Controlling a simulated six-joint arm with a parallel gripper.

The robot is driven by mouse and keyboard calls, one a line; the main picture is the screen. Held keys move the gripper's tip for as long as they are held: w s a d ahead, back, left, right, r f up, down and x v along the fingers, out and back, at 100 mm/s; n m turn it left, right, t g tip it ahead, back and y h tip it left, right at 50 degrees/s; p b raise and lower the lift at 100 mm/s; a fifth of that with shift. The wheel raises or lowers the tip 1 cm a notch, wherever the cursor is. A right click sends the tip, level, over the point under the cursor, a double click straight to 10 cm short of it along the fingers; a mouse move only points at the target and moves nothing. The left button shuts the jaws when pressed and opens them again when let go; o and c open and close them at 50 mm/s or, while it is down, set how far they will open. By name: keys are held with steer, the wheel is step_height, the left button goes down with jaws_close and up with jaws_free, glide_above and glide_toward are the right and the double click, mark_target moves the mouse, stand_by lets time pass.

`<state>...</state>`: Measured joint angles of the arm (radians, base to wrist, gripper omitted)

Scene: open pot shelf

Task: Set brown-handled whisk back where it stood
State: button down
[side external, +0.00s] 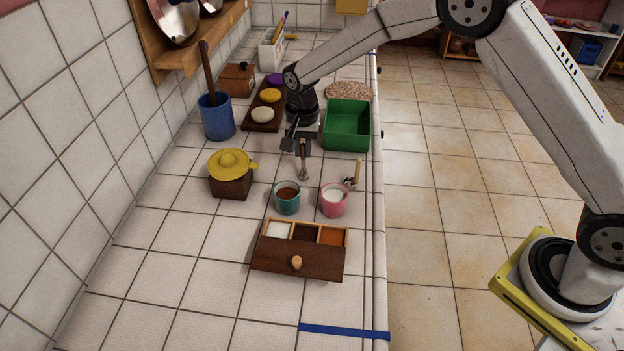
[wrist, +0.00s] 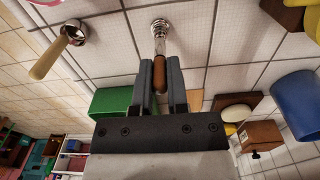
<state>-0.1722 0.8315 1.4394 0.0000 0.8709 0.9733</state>
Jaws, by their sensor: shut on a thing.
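The brown-handled whisk (side external: 304,167) hangs upright from my gripper, with its metal end down, above or on the counter; I cannot tell whether it touches. In the wrist view the whisk's brown handle (wrist: 159,76) lies between my gripper's fingers (wrist: 159,82), with its silvery end pointing away. My gripper (side external: 302,143) is shut on the handle. It is behind the teal cup (side external: 288,204) of brown contents and the pink cup (side external: 334,206) of white contents, and in front of the green tray.
A cream-handled metal tool (side external: 356,173) is by the pink cup; it also shows in the wrist view (wrist: 52,60). The green tray (side external: 347,139), yellow-lidded pot (side external: 231,187), blue pot (side external: 217,122) and compartment box (side external: 297,263) stand around. Front-left counter is clear.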

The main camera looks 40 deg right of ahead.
steer(key=shift+f, duration=0.25)
steer(key=c, duration=0.6)
jaws_free()
steer(key=shift+o, duration=0.2)
steer(key=shift+r, duration=0.15)
steer(key=shift+r, duration=3.4)
steer(key=s+d+n+t, duration=0.1)
steer(key=s+d+n, duration=0.3)
steer(key=s, duration=0.8)
steer(key=s+d+n+t, duration=0.1)
steer(key=s+d+n, duration=0.4)
steer(key=s, duration=0.7)
steer(key=shift+s+f+t, duration=0.25)
steer(key=shift+f+t, duration=0.05)
steer(key=shift+f, duration=0.15)
